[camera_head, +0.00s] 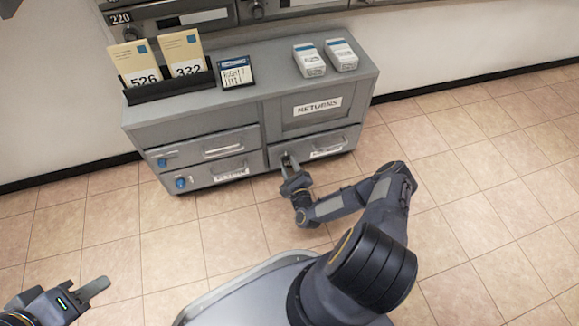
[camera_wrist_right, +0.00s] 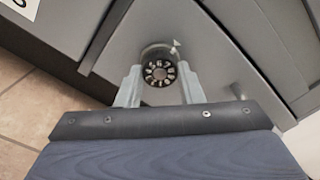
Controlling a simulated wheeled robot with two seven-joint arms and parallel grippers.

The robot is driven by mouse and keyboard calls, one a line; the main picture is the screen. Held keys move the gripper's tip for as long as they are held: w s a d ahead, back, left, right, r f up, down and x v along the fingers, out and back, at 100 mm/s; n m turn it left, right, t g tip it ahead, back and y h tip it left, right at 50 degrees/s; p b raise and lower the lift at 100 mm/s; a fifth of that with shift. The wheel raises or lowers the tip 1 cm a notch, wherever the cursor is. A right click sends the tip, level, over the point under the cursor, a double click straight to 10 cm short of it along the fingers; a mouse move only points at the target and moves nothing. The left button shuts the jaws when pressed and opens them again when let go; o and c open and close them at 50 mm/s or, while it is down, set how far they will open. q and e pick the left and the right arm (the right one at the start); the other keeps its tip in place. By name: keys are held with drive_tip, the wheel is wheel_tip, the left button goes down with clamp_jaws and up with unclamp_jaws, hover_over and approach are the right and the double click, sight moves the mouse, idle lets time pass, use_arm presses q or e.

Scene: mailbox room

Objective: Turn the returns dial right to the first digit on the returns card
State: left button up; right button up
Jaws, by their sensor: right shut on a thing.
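A pale pointer mark (camera_wrist_right: 176,46) is above the dial. The returns card (camera_head: 236,72), white with a blue top, leans on the cabinet top; its small handwriting is hard to read. My left gripper (camera_head: 84,297) is far from the cabinet.
Cards marked 526 (camera_head: 140,65) and 332 (camera_head: 183,55) stand in a black holder. Two white boxes (camera_head: 309,60) (camera_head: 341,54) lie on the cabinet top. The tiled floor (camera_head: 480,180) is clear at right.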

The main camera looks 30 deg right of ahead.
idle(0.3)
drive_tip(key=o, duration=1)
drive_tip(key=p+v, duration=0.2)
drive_tip(key=v, duration=0.6)
